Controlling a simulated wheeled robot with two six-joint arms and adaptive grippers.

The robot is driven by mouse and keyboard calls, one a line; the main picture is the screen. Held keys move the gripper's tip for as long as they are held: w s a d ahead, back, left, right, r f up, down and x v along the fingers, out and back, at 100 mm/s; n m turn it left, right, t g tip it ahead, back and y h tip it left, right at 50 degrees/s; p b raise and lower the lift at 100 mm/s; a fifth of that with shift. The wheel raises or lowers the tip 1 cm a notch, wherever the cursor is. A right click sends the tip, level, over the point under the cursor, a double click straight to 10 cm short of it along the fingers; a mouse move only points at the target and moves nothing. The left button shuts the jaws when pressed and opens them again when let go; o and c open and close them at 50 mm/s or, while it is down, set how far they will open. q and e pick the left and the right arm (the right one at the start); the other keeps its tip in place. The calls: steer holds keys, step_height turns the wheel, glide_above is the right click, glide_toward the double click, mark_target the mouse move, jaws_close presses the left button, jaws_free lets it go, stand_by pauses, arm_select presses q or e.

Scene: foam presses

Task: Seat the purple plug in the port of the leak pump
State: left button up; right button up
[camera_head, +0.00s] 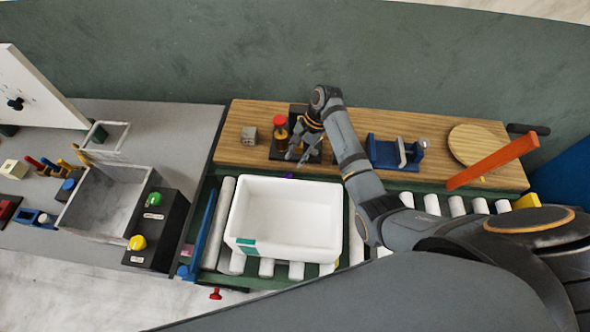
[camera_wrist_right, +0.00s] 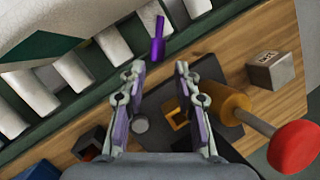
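The purple plug (camera_wrist_right: 157,40) shows in the wrist view at the green rail beside the white rollers, just beyond my right fingertips and apart from them. In the head view only a bit of purple (camera_head: 289,176) shows behind the white bin. The leak pump, with a red knob (camera_head: 280,120) and a yellow body (camera_wrist_right: 224,102), stands on a dark base on the wooden board. A yellow square ring (camera_wrist_right: 178,118) on that base may be its port. My right gripper (camera_head: 297,156) is over the pump's base; its fingers (camera_wrist_right: 157,69) are apart and empty. My left gripper is out of view.
A white bin (camera_head: 236,215) sits on the rollers in front of the wooden board (camera_head: 235,145). A small grey block (camera_head: 249,135) is left of the pump; a blue fixture (camera_head: 383,152) is right of my forearm. A grey table (camera_head: 150,125) with several items lies left.

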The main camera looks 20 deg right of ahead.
steer(key=m, duration=0.1)
glide_above(286, 176)
steer(key=d, duration=0.1)
steer(key=f, duration=0.2)
steer(key=f+p, duration=0.1)
steer(key=f, duration=0.1)
steer(key=shift+s+d+f, duration=0.1)
steer(key=shift+s+d, duration=0.05)
steer(key=shift+d, duration=0.05)
steer(key=x, duration=0.2)
steer(key=p+x, duration=0.1)
steer(key=x, duration=0.2)
steer(key=shift+d+f, duration=0.2)
steer(key=shift+a+f, duration=0.15)
steer(key=shift+f, duration=0.2)
jaws_close()
